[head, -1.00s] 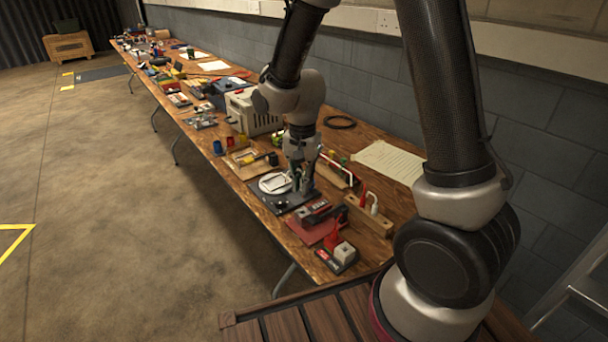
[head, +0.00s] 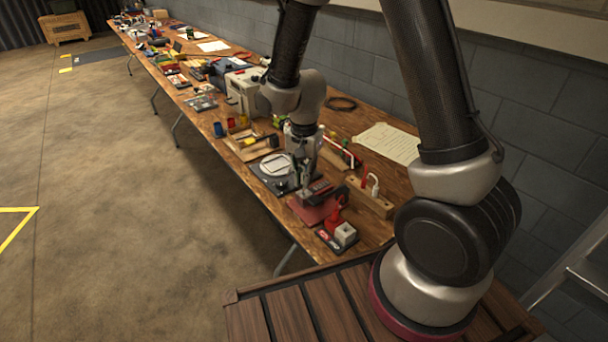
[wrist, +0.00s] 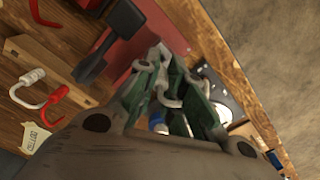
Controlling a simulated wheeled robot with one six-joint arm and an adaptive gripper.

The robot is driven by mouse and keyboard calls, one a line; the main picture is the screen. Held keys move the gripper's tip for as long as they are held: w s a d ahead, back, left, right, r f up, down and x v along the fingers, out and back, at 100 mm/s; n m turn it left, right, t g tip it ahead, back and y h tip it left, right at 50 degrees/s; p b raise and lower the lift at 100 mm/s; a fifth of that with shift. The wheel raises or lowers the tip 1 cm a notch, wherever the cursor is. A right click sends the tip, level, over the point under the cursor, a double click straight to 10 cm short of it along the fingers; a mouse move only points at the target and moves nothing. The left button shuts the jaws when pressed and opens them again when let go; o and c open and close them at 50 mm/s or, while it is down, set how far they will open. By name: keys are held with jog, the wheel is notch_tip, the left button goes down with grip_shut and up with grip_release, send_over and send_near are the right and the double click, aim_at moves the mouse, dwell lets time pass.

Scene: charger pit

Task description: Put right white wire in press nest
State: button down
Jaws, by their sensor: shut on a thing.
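My gripper (head: 304,184) is over the near part of the long workbench. In the wrist view its green fingers (wrist: 166,92) are shut on a pale white-grey bent wire (wrist: 170,101), partly hidden between them. Another white wire (wrist: 32,84) hangs by a red wire (wrist: 52,104) on a wooden rack (wrist: 48,62). That rack (head: 370,199) stands right of my gripper in the head view. I cannot make out the nest.
A black plate with a white round piece (head: 275,166) lies left of my gripper. A red tool with a grey block (head: 343,233) is at the near edge. A second wooden rack (head: 340,157) stands behind. A paper sheet (head: 388,143) lies at the wall side.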

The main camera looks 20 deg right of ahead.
jog(key=shift+f, duration=1.8)
dwell(0.6)
jog(key=c, duration=1.4)
grip_release()
jog(key=shift+c, duration=0.2)
jog(key=shift+r, duration=3.5)
